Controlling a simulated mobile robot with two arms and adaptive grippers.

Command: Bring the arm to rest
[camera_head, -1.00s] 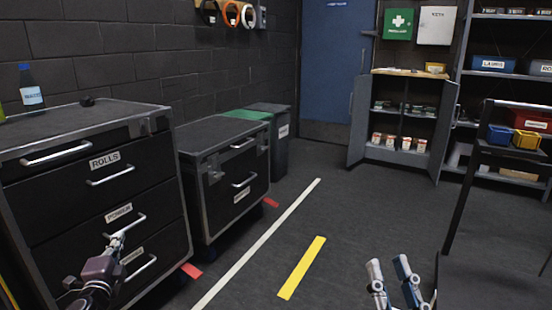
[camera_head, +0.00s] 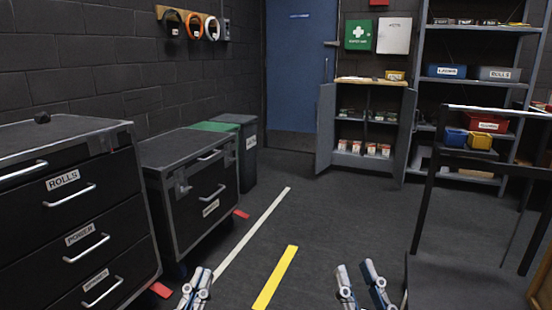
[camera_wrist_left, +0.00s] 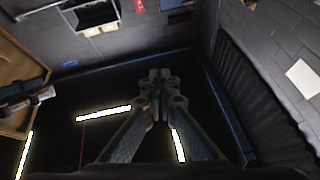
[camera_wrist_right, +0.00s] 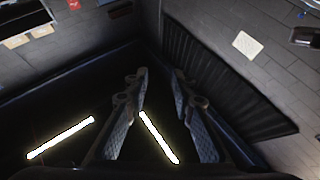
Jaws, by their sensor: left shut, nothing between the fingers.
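My left gripper (camera_head: 197,285) is low in the head view, right of the drawer cabinet and clear of it. Its fingers meet at the tips in the left wrist view (camera_wrist_left: 160,76), with nothing between them. My right gripper (camera_head: 362,280) is low and to the right in the head view. Its fingers stand apart and empty in the right wrist view (camera_wrist_right: 159,76). Both grippers point forward over the floor, apart from each other.
A black drawer cabinet (camera_head: 110,210) with labelled drawers stands at left, all apparently shut. A second case (camera_head: 188,165) and a bin (camera_head: 248,150) stand behind it. A dark table frame (camera_head: 425,190) is at right. Floor with a yellow stripe (camera_head: 275,278) lies open between.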

